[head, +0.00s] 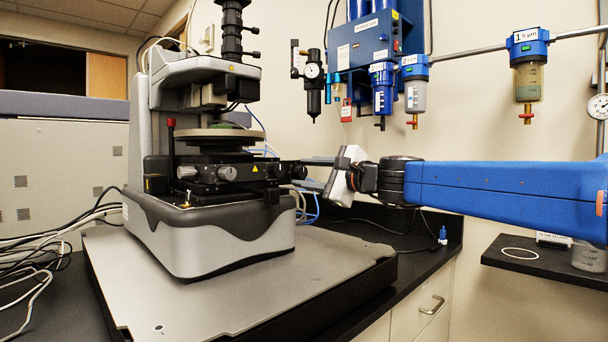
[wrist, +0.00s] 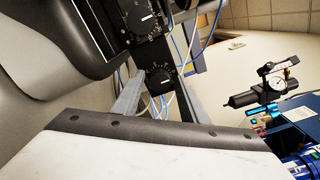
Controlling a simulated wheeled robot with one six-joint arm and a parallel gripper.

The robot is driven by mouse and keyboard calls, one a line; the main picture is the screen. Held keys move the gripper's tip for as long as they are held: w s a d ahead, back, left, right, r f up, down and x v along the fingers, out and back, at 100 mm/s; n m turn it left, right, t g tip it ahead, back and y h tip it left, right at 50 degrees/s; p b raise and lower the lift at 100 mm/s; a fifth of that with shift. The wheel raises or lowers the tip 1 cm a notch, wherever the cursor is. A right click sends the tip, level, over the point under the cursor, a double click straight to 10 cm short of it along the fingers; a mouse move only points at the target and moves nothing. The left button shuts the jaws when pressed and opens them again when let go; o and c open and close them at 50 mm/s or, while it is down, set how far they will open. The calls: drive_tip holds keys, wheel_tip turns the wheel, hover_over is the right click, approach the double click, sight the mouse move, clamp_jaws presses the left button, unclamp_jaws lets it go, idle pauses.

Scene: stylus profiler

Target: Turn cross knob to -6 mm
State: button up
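The stylus profiler (head: 190,215) stands on a grey plate in the head view, with knobs on the front and right side of its stage. In the wrist view, two black dials with white pointer marks and scales show: an upper dial (wrist: 143,17) and a lower dial (wrist: 158,80). I cannot read their scales or tell which is the cross knob. My gripper (wrist: 156,86) has its two grey fingers apart, with the lower dial showing between their tips; I see no clear contact. In the head view, my gripper (head: 310,173) is at the stage's right side.
Cables (head: 313,208) run behind the profiler near my gripper. Blue filter units (head: 382,90) and a pressure gauge (head: 312,72) hang on the wall behind. A black shelf (head: 515,268) is at the right. The grey plate (head: 215,305) is bare in front.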

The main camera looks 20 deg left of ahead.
clamp_jaws()
drive_tip(key=n, duration=0.9)
drive_tip(key=shift+o, duration=0.5)
unclamp_jaws()
drive_tip(key=shift+d, duration=0.1)
drive_tip(key=v, duration=0.7)
drive_tip(key=shift+s+d, duration=0.2)
drive_tip(key=shift+d, duration=0.2)
